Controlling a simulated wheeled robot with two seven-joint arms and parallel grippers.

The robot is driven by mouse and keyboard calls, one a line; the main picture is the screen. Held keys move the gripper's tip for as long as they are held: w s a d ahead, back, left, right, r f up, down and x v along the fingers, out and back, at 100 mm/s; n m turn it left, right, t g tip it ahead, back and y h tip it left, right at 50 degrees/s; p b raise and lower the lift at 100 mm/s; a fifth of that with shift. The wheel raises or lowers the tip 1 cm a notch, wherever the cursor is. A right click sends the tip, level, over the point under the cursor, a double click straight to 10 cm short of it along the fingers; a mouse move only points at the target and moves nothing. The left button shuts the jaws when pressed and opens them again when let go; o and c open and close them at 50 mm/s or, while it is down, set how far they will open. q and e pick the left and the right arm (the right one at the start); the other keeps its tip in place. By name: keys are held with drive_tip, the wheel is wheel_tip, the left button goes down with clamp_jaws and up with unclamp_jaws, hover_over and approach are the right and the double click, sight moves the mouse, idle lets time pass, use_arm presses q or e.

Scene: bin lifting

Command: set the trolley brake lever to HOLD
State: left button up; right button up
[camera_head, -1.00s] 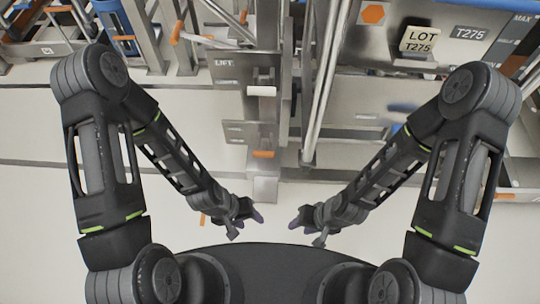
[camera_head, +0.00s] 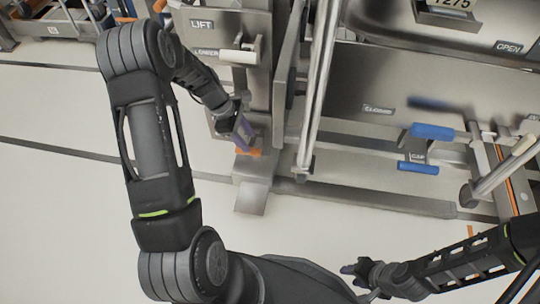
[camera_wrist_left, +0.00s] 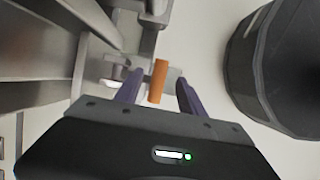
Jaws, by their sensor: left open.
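An orange handle (camera_head: 247,151), which appears to be the brake lever, sits low on the front of the grey metal column in the head view. My left gripper (camera_head: 243,128) is beside it, its purple fingers partly hiding it. In the left wrist view the orange handle (camera_wrist_left: 158,81) stands between the spread fingers of my left gripper (camera_wrist_left: 157,90), with a gap on each side. The fingers are open and hold nothing. No HOLD marking can be read. My right gripper (camera_head: 352,270) is low at the bottom right of the head view, away from the column; its opening is too small to tell.
A white-handled lever (camera_head: 238,57) is above my left gripper, beside the LIFT label (camera_head: 202,25). Blue handles (camera_head: 432,131) stand out from the frame at the right. A slanted metal post (camera_head: 318,90) rises right of the column. The pale floor (camera_head: 70,210) is clear at left.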

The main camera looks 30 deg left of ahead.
sight(254, 150)
use_arm(q)
drive_tip(key=b+x, duration=0.2)
drive_tip(key=x, duration=0.4)
drive_tip(key=shift+s+f, duration=0.1)
drive_tip(key=shift+f, duration=0.3)
drive_tip(key=shift+d+f+b, duration=0.3)
drive_tip(key=shift+f+b, duration=0.05)
drive_tip(key=shift+f, duration=0.1)
clamp_jaws()
idle(1.0)
